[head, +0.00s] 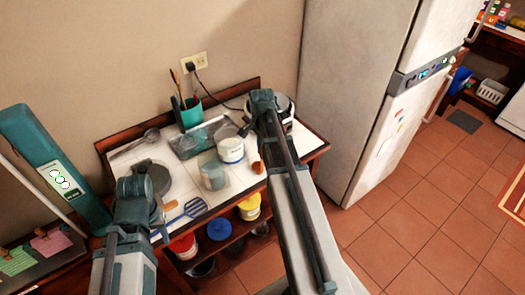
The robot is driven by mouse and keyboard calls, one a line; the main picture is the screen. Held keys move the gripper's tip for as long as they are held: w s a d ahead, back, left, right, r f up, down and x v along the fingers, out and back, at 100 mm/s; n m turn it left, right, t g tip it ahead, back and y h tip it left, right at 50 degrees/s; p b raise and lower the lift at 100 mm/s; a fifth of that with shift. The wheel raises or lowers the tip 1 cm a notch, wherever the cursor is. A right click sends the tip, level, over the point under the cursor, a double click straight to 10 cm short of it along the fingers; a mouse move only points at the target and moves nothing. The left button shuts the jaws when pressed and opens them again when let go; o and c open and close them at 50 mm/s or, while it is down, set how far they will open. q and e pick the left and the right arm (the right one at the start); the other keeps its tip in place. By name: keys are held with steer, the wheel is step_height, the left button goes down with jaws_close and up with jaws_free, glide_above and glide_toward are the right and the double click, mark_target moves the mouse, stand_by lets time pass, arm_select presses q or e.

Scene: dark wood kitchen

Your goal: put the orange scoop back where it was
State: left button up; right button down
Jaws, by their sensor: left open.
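A small orange-brown piece (257,166), which may be part of the orange scoop, shows on the white tiled counter (132,157) just left of my right forearm. The forearm covers what lies to its right, so I cannot tell its full shape. My left gripper (160,218) is open over the front left of the counter, beside a blue slotted spatula (194,207) and apart from the orange piece. My right arm reaches across the counter's right part. Its gripper (246,130) is mostly hidden behind the wrist, and its jaws cannot be made out.
A white tub (231,150), a clear container (213,176), a glass tray (190,143), a ladle (150,136) and a teal utensil cup (188,115) crowd the counter. A fridge (355,80) stands to the right. The floor there is clear.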

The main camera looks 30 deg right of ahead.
steer(key=c, duration=0.8)
jaws_free()
step_height(320, 180, up, 12)
steer(key=p, duration=1.2)
steer(key=shift+r+p, duration=0.15)
steer(key=shift+p, duration=0.15)
